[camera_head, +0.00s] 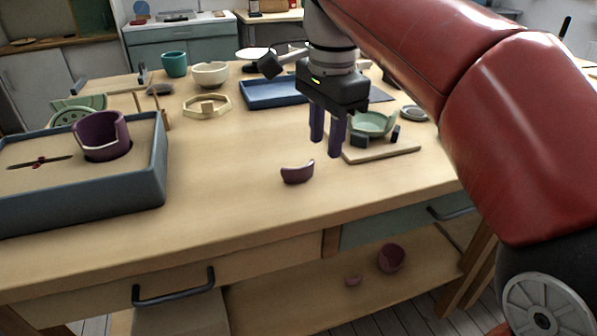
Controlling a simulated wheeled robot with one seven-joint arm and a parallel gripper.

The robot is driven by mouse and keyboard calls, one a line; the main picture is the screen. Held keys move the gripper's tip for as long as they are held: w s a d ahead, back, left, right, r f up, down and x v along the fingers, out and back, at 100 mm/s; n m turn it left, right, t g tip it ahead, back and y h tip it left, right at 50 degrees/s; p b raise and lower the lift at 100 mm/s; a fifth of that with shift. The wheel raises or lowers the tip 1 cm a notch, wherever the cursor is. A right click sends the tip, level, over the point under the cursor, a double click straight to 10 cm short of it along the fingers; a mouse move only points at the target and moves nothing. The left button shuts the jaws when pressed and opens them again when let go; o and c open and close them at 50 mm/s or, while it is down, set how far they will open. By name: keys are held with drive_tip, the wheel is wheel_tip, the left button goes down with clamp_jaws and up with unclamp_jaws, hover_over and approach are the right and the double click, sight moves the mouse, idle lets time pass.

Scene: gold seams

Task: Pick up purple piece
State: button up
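A small curved purple piece (297,174) lies on the wooden table (230,180), near the middle of the front part. My gripper (326,147) points down above the table, to the right of and behind the piece. Its two dark fingers are apart with nothing seen between them. It does not touch the piece. A broken purple cup (98,140) stands in a blue-grey box (90,200) with a sand-coloured fill at the left.
A green broken bowl (370,124) sits on a board (385,153) right of my gripper. A blue tray (270,93) and wooden octagonal frame (207,106) lie behind. Table around the purple piece is clear.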

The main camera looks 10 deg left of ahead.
sight(301, 167)
drive_tip(key=shift+m+g, duration=0.3)
drive_tip(key=shift+m, duration=0.4)
drive_tip(key=a, duration=0.2)
drive_tip(key=a+f, duration=0.1)
drive_tip(key=shift+w+a+f, duration=0.1)
drive_tip(key=shift+w+a, duration=0.1)
drive_tip(key=shift+a, duration=0.2)
wheel_tip(301, 167, down, 6)
drive_tip(key=shift+a+b, duration=0.1)
drive_tip(key=shift+b, duration=0.75)
clamp_jaws()
